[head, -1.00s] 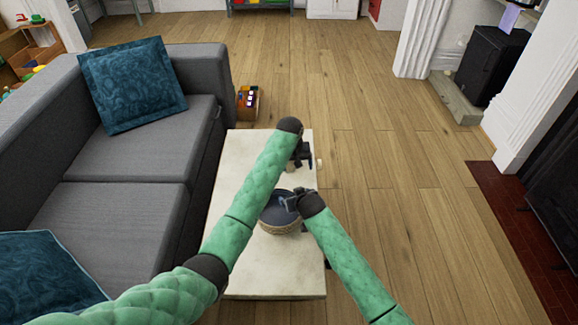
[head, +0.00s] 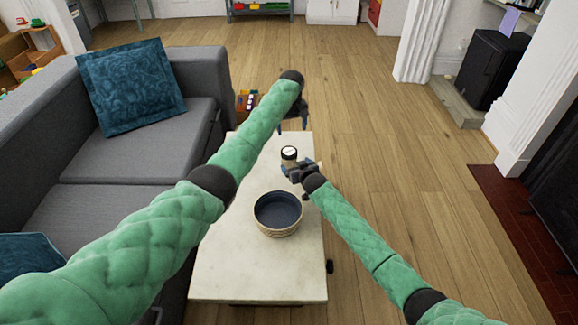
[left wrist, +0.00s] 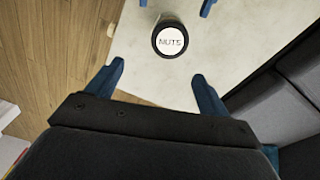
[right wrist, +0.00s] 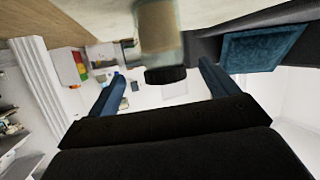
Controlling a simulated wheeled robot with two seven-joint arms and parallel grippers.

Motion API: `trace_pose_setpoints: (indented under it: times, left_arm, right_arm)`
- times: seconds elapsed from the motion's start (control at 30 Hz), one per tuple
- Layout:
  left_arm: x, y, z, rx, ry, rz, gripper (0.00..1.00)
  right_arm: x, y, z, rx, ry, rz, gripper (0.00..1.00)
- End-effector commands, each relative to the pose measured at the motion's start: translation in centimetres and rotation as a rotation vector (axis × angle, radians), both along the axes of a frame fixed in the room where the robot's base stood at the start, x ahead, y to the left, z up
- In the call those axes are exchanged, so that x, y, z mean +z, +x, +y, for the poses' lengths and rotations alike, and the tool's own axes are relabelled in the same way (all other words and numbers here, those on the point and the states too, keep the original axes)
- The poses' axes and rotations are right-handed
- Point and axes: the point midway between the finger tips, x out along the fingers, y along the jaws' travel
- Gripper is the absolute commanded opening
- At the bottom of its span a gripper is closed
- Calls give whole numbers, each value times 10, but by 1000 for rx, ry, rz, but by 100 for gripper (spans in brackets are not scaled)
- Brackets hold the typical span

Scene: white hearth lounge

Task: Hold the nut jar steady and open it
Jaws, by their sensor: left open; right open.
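The nut jar (head: 289,153) stands upright on the table, with a dark-rimmed lid and pale top label. In the left wrist view the lid (left wrist: 170,40) reads NUTS. My left gripper (head: 293,124) is open and empty, above and beyond the jar. In the left wrist view its fingers (left wrist: 157,85) are apart, with the lid ahead of them. My right gripper (head: 298,170) is open, low on the near side of the jar. In the right wrist view the jar (right wrist: 157,28) appears upside down, between and ahead of the open fingers (right wrist: 160,75); I see no contact.
A dark-lined woven bowl (head: 278,213) sits on the pale table (head: 235,265), nearer than the jar. A grey sofa (head: 100,150) with blue cushions (head: 130,85) stands along the left side. Wooden floor (head: 420,180) is free to the right.

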Motion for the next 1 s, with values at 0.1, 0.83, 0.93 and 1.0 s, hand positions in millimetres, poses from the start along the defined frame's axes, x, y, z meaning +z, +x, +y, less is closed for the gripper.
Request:
trace_pose_setpoints:
  times: [0.1, 0.83, 0.93, 1.0]
  left_arm:
    - [-18, -5, 6, 56, 3, 37, 80]
    - [-31, -9, 11, 102, 5, 64, 80]
    - [-31, -9, 11, 102, 5, 64, 80]
    - [-31, -9, 11, 102, 5, 64, 80]
  right_arm:
    - [-7, 1, 0, 10, 34, -18, 86]
    - [-30, 58, 24, 20, 66, -36, 86]
    - [-33, 64, 27, 21, 66, -35, 86]
    - [-34, 67, 28, 20, 65, -35, 86]
